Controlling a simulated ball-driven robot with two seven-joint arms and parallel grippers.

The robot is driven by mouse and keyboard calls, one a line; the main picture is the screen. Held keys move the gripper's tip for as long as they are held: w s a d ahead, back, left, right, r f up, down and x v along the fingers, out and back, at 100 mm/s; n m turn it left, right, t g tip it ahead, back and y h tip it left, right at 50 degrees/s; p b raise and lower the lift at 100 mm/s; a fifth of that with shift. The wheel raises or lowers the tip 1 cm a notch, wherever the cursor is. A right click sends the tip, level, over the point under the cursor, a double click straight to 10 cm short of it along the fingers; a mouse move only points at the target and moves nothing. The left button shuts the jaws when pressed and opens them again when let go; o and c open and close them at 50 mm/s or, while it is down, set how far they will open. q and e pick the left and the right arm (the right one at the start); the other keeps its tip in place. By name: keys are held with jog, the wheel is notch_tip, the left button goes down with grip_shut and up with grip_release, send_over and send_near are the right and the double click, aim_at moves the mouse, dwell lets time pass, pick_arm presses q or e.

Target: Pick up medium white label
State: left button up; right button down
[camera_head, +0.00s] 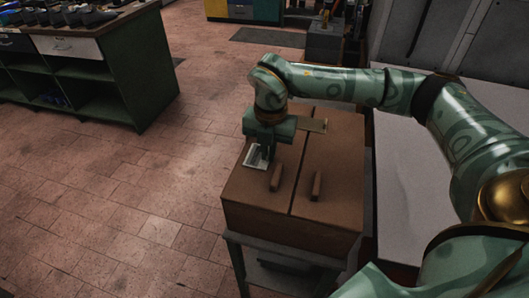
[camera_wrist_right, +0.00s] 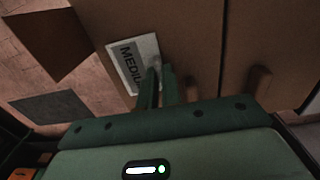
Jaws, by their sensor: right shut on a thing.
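The white label (camera_wrist_right: 126,61) reads "MEDIU" in dark letters, the rest hidden behind a finger in the right wrist view. In the head view the label (camera_head: 252,158) is at the left part of the brown box top. My right gripper (camera_head: 262,155) is over the box, its fingers pointing down at the label. In the right wrist view the right gripper (camera_wrist_right: 157,72) is shut on the label's edge. I cannot tell whether the label still touches the box top. My left gripper is in neither view.
The brown box (camera_head: 290,220) has two wooden handles (camera_head: 276,179) and a seam between its halves. It stands on a grey stand (camera_head: 236,262). Another pale strip (camera_head: 313,125) lies at the back of the box. A green shelf unit (camera_head: 150,70) stands at the upper left. The tiled floor at left is clear.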

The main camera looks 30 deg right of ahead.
jog(key=shift+r, duration=0.6)
jog(key=r, duration=0.1)
jog(key=r+p, duration=0.1)
jog(key=r, duration=0.1)
jog(key=shift+s, duration=0.25)
jog(key=s+a+r+p, duration=0.2)
jog(key=s+r+p, duration=0.2)
jog(key=s+r, duration=0.8)
jog(key=shift+s+a, duration=0.25)
jog(key=shift+s, duration=0.4)
jog(key=shift+f, duration=0.1)
